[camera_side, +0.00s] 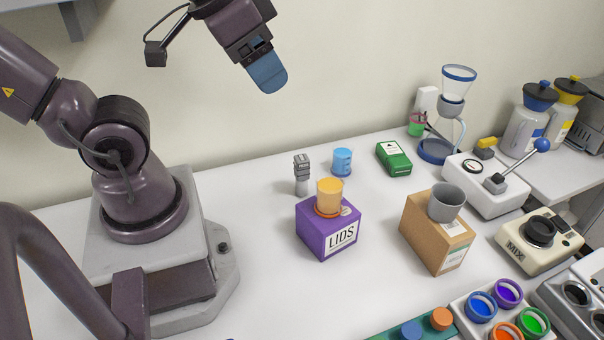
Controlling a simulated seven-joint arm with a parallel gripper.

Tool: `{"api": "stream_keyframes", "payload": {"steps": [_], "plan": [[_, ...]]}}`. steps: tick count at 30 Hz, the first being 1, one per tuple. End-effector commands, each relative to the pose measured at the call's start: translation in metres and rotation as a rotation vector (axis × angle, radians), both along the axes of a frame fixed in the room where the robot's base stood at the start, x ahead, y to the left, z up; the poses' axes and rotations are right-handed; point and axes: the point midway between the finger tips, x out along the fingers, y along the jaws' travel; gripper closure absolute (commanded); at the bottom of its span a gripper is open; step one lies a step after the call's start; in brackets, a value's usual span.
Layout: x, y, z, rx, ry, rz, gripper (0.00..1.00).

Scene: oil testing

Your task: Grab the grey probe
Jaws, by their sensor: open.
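My gripper (271,82), with blue fingers, hangs high above the table, up and to the left of the probe in the picture. It is apart from everything and holds nothing that I can see. The gap between its fingers is hidden from this angle.
A purple LIDS box (318,238) with an orange cup (329,195) on top stands just in front of the probe. A blue cup (342,161) and a green box (394,157) are to its right. A cardboard box (423,236) bears a grey cup (446,202). Table left of the probe is clear.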

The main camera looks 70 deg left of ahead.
Motion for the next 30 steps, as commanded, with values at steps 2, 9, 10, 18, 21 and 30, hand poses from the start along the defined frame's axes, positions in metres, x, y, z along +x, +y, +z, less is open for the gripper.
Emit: {"api": "stream_keyframes", "payload": {"steps": [2, 9, 10, 18, 21, 30], "plan": [[0.001, 0.000, -0.008, -0.037, 0.050, 0.029, 0.38], [0.003, -0.006, -0.063, -0.403, 0.413, 0.292, 0.38], [0.004, -0.008, -0.069, -0.467, 0.461, 0.337, 0.38], [0.027, -0.005, -0.112, -1.077, 0.759, 0.786, 0.38], [0.041, 0.007, -0.128, -1.313, 0.802, 0.971, 0.38], [0.064, 0.078, -0.195, -1.942, 0.691, 1.534, 0.38]]}}
